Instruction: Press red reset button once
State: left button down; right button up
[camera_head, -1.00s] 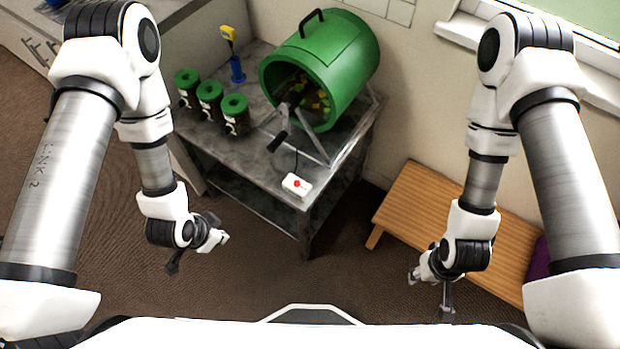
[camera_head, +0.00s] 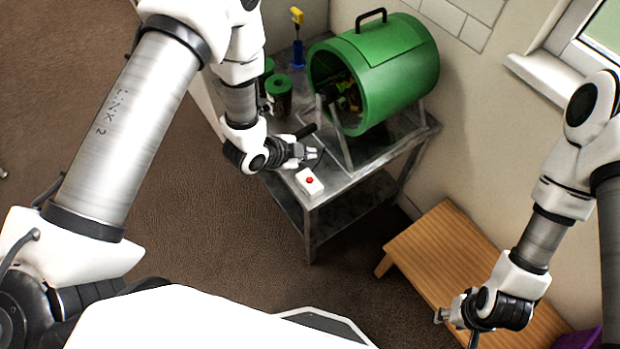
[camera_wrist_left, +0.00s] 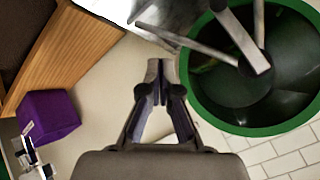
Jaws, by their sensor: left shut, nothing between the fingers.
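The red reset button (camera_head: 309,180) sits on a small white box (camera_head: 313,188) at the front corner of the grey metal table. My left gripper (camera_head: 313,154) is shut and empty, just behind the box in the head view. It seems to be above the table and apart from the button. In the left wrist view its closed fingertips (camera_wrist_left: 155,68) point up the picture; I cannot make out the button there. My right gripper (camera_head: 442,315) hangs over the wooden bench, away from the button; its finger opening is too small to judge.
A green drum (camera_head: 400,75) on a metal stand fills the back of the table (camera_head: 372,165). Green-lidded canisters (camera_head: 279,88) and a blue-and-yellow item (camera_head: 298,40) stand beyond my left arm. The wooden bench (camera_head: 435,245) is at the right.

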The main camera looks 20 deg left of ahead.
aim_at(308, 181)
pick_arm(q)
notch_tip(308, 181, down, 9)
jog(key=b, duration=0.6)
jog(key=shift+d+b, duration=0.15)
jog(key=shift+b, duration=0.15)
dwell(0.9)
jog(key=shift+f+b, duration=0.3)
jog(key=shift+f, duration=0.05)
jog(key=shift+f+b, duration=0.35)
jog(key=shift+f, duration=0.1)
dwell(0.5)
dwell(0.3)
jog(key=shift+r+p, duration=0.7)
jog(key=shift+r, duration=0.2)
